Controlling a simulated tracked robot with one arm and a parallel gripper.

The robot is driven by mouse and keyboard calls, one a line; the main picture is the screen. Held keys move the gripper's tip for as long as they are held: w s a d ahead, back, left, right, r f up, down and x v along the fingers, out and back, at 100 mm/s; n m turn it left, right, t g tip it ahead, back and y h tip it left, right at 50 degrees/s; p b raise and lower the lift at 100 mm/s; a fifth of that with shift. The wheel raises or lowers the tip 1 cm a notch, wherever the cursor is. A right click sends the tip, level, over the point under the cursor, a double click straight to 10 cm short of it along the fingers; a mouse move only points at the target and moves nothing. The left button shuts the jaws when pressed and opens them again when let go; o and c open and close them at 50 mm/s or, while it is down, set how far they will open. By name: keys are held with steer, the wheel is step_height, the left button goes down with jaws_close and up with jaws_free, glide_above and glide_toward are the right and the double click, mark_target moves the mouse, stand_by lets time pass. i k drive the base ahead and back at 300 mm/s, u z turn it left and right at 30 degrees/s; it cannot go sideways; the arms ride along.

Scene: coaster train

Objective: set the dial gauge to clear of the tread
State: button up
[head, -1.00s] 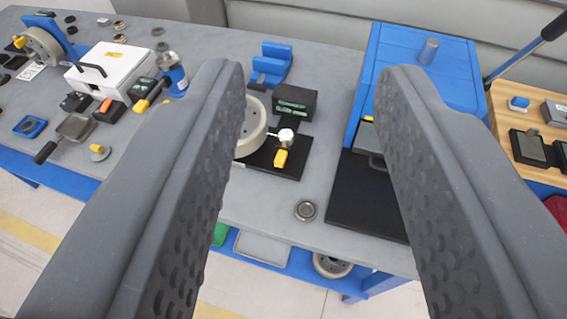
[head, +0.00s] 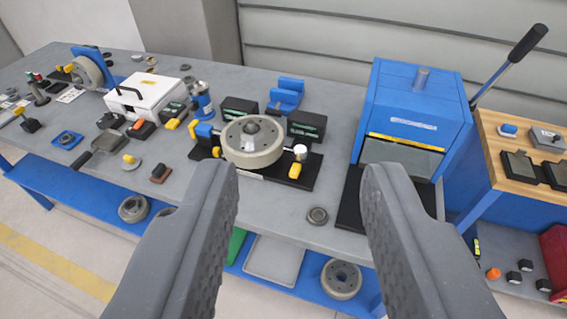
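A grey wheel (head: 252,150) lies on a black base plate (head: 272,176) on the grey bench. A small round white-faced part (head: 300,152), which looks like the dial gauge, stands at the wheel's right side, with a yellow block (head: 295,171) just in front of it. I cannot tell whether its tip touches the tread. A blue part with a yellow end (head: 204,130) sits at the wheel's left. My gripper (head: 300,182) is open and empty; its fingers are wide apart in the foreground, nearer the camera than the fixture.
A blue press-like box (head: 415,95) with a black plate in front stands to the right. A white case (head: 148,94) and several small tools lie left. A wooden-topped bench (head: 520,135) is far right.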

mark_target(299, 159)
steer(key=z, duration=0.05)
steer(key=i, duration=1.05)
steer(key=z, duration=0.45)
